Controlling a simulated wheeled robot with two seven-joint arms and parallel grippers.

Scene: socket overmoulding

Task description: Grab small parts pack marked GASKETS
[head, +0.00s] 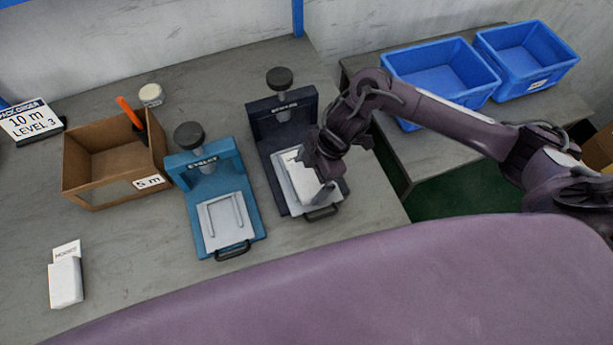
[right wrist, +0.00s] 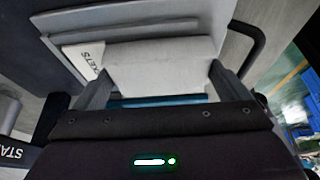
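A white pack (right wrist: 155,65) with a card lettered "...KETS" (right wrist: 84,58) lies between the fingers of my right gripper (head: 322,174) in the right wrist view. The first letters are hidden. In the head view this pack (head: 297,170) is on the pale tray of the dark press (head: 281,110), partly covered by my gripper. The fingers are spread wide at the pack's two ends; whether they press on it is unclear. A second white pack (head: 66,283) stands at the lower left, its card lettering too small to read surely. My left gripper is out of view.
A blue press (head: 213,172) with an empty tray stands left of the dark one. A cardboard box (head: 97,190) marked 5 m holds an orange-handled tool (head: 130,112). Two blue bins (head: 440,75) (head: 526,60) stand at the right.

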